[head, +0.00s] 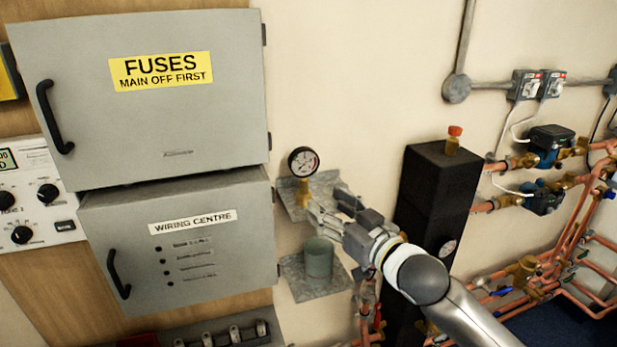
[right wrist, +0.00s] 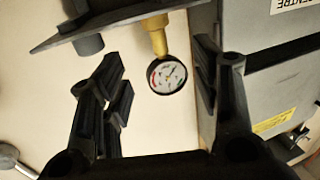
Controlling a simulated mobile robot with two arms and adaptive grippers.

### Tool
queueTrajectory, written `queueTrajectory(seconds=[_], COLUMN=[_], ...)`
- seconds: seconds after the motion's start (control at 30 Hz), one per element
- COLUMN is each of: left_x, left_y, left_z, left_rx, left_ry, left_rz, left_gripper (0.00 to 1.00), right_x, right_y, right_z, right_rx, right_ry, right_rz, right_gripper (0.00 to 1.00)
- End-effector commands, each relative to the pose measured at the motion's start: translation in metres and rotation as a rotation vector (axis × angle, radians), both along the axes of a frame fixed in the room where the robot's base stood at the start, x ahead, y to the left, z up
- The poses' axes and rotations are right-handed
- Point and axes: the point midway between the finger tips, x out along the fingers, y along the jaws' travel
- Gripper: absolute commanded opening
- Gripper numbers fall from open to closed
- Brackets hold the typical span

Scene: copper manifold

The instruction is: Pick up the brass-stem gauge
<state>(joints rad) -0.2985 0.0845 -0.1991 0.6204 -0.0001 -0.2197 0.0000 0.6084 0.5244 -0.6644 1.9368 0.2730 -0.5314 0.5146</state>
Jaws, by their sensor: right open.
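The brass-stem gauge (head: 303,161) has a round white dial with a dark rim. It stands upright on a small grey wall shelf (head: 328,183) beside the grey cabinets. My right gripper (head: 326,204) is open and empty, just right of the stem and below the dial. In the right wrist view the gauge (right wrist: 167,77) appears upside down between the spread fingers of the right gripper (right wrist: 160,72). Clear space shows on both sides of the dial there, and no contact is visible. My left gripper is not in view.
A grey cup (head: 319,257) stands on a lower shelf (head: 312,290), below my right gripper. The wiring centre cabinet (head: 185,240) and fuses cabinet (head: 190,120) border the shelves on the left. A black column (head: 437,195) and copper pipes (head: 575,235) stand on the right.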

Motion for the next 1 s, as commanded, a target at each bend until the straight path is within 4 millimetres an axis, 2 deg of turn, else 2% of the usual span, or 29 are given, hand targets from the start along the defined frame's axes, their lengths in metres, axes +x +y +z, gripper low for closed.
queueTrajectory(seconds=[0.4,0.67,1.0], left_x=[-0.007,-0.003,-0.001], left_y=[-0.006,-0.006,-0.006], left_z=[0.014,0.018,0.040], left_rx=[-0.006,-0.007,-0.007], left_ry=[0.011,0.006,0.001], left_rz=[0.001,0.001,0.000], left_gripper=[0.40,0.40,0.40], right_x=[0.039,0.049,0.079], right_y=[0.025,0.032,0.049], right_z=[0.005,0.004,0.011], right_rx=[0.003,0.001,0.000], right_ry=[-0.004,-0.004,-0.004], right_rz=[0.002,0.003,0.002], right_gripper=[0.57,0.57,0.57])
